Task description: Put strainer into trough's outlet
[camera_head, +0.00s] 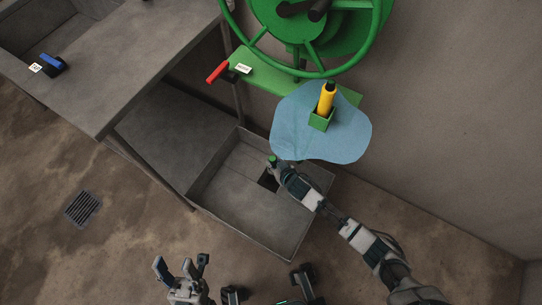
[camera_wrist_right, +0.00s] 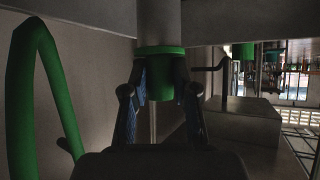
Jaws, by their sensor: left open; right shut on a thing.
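The grey trough (camera_head: 233,208) stands on the floor, low and open on top, with a dark square opening (camera_head: 268,180) in its bottom that looks like the outlet. My right gripper (camera_head: 276,166) is over the trough beside that opening, shut on a small green-topped part (camera_head: 272,159), apparently the strainer. In the right wrist view, the gripper's fingers (camera_wrist_right: 160,90) close around this green flanged piece (camera_wrist_right: 160,50). A grey cylinder lies beyond it; I cannot tell whether it belongs to the strainer. My left gripper (camera_head: 182,268) is open and empty at the bottom, apart from the trough.
A green stand (camera_head: 265,75) with a handwheel and red lever is at the top. A grey bench (camera_head: 130,60) fills the left. A floor grate (camera_head: 82,207) lies on open floor.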

